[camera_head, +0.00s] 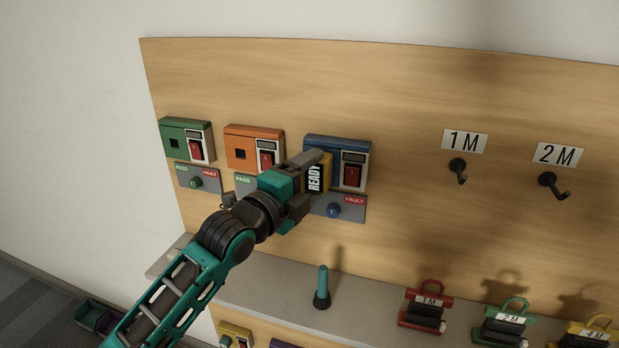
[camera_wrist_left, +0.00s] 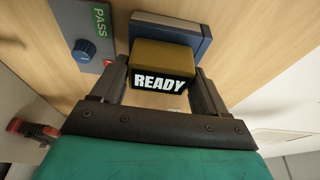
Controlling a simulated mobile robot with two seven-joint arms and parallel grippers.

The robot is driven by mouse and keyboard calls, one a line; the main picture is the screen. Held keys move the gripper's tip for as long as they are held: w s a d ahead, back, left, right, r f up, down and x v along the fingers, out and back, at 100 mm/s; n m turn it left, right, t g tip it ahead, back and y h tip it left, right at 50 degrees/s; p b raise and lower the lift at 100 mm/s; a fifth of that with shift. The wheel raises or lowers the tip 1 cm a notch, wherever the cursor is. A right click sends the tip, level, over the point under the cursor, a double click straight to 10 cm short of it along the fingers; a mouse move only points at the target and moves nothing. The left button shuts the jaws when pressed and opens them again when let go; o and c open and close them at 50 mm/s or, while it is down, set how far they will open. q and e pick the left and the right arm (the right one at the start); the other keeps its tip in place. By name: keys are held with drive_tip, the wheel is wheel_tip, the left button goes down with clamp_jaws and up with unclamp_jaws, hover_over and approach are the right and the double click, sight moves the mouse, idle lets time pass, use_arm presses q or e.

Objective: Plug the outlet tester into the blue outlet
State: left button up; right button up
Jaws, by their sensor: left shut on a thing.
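The outlet tester (camera_head: 319,178) is a yellow block with a black face reading READY. My left gripper (camera_head: 308,173) is shut on it, and the tester is right in front of the blue outlet (camera_head: 337,141), covering the outlet's left part. In the left wrist view the tester (camera_wrist_left: 161,62) sits between the two fingers of my left gripper (camera_wrist_left: 160,85), with the blue outlet (camera_wrist_left: 196,38) directly behind it. The tester's prongs and the socket are hidden, so I cannot tell if it is fully seated. My right gripper is not in view.
A green outlet (camera_head: 185,126) and an orange outlet (camera_head: 254,133) are to the left on the wooden board. A blue knob (camera_head: 333,210) is below the blue outlet. A teal-handled tool (camera_head: 322,288) stands on the grey ledge. Hooks and tagged items are to the right.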

use_arm(q)
drive_tip(key=shift+w, duration=0.1)
drive_tip(key=o, duration=1)
drive_tip(key=shift+o, duration=0.2)
drive_tip(key=v, duration=1.2)
drive_tip(key=shift+s+a, duration=0.25)
drive_tip(key=shift+s, duration=0.1)
